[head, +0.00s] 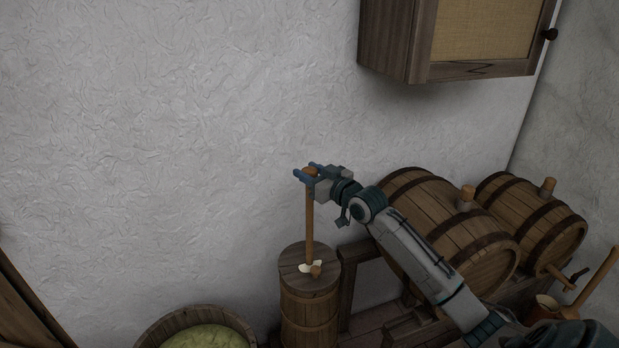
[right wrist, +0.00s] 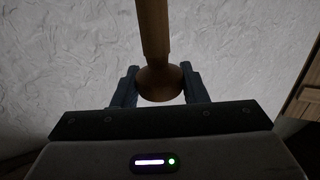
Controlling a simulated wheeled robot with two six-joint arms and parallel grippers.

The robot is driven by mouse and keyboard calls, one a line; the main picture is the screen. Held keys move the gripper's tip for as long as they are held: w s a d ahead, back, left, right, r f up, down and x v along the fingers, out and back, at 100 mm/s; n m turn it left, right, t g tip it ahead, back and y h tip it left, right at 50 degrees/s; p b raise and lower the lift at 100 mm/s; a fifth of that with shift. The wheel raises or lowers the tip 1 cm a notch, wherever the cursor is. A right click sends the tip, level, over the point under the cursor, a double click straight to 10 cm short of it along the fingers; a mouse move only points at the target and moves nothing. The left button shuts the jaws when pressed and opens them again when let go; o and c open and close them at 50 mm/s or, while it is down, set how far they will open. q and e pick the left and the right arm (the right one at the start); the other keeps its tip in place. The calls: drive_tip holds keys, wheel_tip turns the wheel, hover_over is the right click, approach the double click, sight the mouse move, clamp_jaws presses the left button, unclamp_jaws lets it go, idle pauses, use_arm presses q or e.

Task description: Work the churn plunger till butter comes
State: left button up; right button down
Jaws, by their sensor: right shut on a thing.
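The wooden churn (head: 309,305) stands upright at the lower middle of the head view. Its plunger (head: 309,225) rises from the lid, with a long stretch of shaft showing above it. Pale yellowish bits (head: 308,267) lie on the lid around the shaft, beside a small brown piece. My right gripper (head: 308,173) is shut on the knob at the plunger's top. In the right wrist view the knob of the plunger (right wrist: 158,83) sits between the two fingers, the shaft running up the picture. The churn's inside is hidden. My left gripper is not in view.
A wooden tub (head: 160,328) with greenish contents stands left of the churn. Two barrels (head: 425,215) lie on a rack to the right, under my right arm. A wall cabinet (head: 395,45) hangs above. The plaster wall is close behind the churn.

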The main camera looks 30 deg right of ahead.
wheel_tip(320, 180, up, 8)
drive_tip(key=p, duration=0.3)
drive_tip(key=shift+r+p, duration=0.1)
drive_tip(key=shift+p, duration=0.25)
drive_tip(key=shift+r, duration=0.3)
drive_tip(key=c, duration=0.9)
unclamp_jaws()
drive_tip(key=shift+f, duration=0.15)
